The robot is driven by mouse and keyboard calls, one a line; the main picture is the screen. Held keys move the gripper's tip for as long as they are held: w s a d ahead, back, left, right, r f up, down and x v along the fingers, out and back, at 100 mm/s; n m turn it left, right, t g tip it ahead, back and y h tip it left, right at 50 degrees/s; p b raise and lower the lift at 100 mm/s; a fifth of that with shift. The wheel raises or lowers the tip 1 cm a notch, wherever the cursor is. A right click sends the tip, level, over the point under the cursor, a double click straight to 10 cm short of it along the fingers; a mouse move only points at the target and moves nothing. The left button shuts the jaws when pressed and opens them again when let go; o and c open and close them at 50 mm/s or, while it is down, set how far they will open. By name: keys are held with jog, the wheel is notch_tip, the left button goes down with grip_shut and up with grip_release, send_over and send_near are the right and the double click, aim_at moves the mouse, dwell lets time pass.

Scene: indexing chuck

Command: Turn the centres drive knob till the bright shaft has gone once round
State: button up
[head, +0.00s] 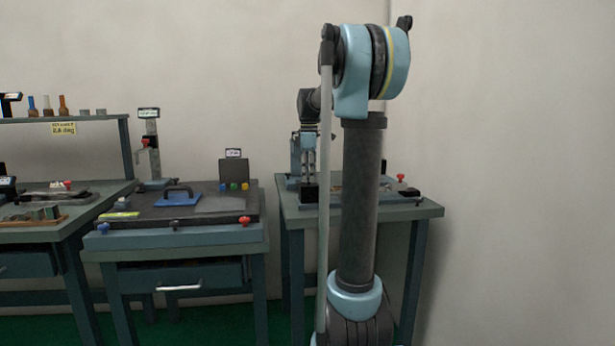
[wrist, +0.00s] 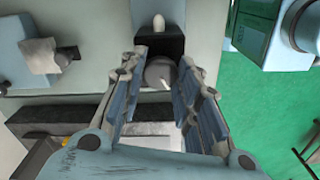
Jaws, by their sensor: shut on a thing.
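In the wrist view a round grey knob (wrist: 159,73) with a pale pointer mark sits in front of a black block (wrist: 160,42). My gripper (wrist: 163,60) has one finger on each side of the knob and is shut on it. The fingers hide parts of its sides. A white round-ended pin (wrist: 158,22) shows beyond the black block. A light grey cylindrical piece (wrist: 38,56) shows at the left; I cannot tell which of these is the bright shaft. In the head view my arm hides the knob and most of the device (head: 309,155).
The device stands on the right-hand bench (head: 425,209). A red knob (head: 400,178) is near its right end. The middle bench (head: 255,232) holds a dark plate with a blue handled block (head: 178,198). Green floor (wrist: 262,105) shows beyond the bench edge in the wrist view.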

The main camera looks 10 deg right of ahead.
jog(key=shift+w+r, duration=0.1)
jog(key=shift+w, duration=0.05)
jog(key=o, duration=1.1)
notch_tip(320, 180, up, 12)
jog(key=shift+f, duration=0.1)
dwell(0.4)
